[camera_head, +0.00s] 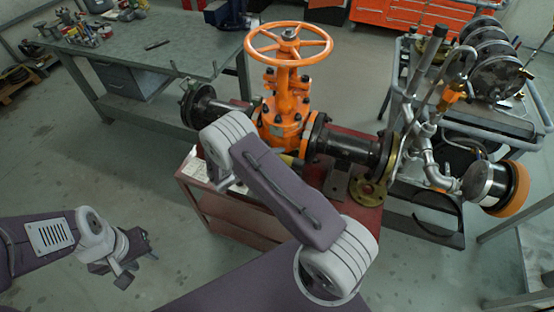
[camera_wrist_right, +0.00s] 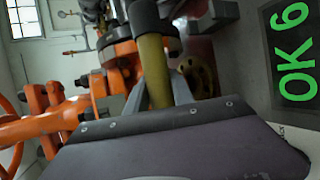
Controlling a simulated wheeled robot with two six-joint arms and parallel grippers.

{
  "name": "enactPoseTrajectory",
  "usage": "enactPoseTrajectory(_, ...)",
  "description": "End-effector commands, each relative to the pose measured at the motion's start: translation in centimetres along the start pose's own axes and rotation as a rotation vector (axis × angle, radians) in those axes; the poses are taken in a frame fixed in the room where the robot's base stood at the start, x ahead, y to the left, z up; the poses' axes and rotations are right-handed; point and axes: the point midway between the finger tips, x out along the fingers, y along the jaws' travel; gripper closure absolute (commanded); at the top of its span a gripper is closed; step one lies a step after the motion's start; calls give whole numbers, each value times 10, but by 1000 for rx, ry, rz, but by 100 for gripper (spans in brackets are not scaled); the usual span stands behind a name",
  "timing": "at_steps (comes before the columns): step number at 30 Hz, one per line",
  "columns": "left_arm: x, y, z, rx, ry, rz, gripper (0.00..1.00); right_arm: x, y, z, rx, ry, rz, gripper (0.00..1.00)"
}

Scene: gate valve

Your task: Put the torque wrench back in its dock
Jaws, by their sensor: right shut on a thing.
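In the right wrist view, my right gripper (camera_wrist_right: 163,90) is shut on a yellow shaft with a black end, which looks like the torque wrench (camera_wrist_right: 154,62). It is beside the orange valve's bolted flange; I cannot tell whether they touch. In the head view, my right forearm hides that gripper and most of the wrench; a bit of yellow (camera_head: 294,161) shows past the arm below the valve. My left gripper (camera_head: 140,266) is empty at lower left over the floor, its fingers apart. I cannot make out the dock in either view.
The orange gate valve (camera_head: 287,100) with its handwheel and dark pipes stands on a red cart (camera_head: 205,205). A grey trolley with gauges and hoses (camera_head: 497,60) is at right. A workbench (camera_head: 150,48) is at back left. A display (camera_wrist_right: 292,55) reads "OK 6".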

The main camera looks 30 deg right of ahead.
Motion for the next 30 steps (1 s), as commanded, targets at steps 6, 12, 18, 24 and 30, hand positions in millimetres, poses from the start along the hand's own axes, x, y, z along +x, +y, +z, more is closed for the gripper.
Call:
enactPoseTrajectory(6, -1, 0, 0, 0, 0, 0, 64, -1, 2, 0, 2, 2, 3, 100)
enactPoseTrajectory(12, 0, 0, 0, 0, 0, 0, 64, -4, 0, 4, 2, 3, -1, 100)
enactPoseTrajectory(18, 17, 0, 2, 0, 0, 0, 64, 4, -15, 1, 2, 3, -1, 100)
enactPoseTrajectory(24, 34, -1, 4, 0, 0, 0, 64, 11, -31, -2, 2, 3, -1, 100)
enactPoseTrajectory(30, 50, -1, 5, 0, 0, 0, 64, 18, -46, -5, 2, 3, -1, 100)
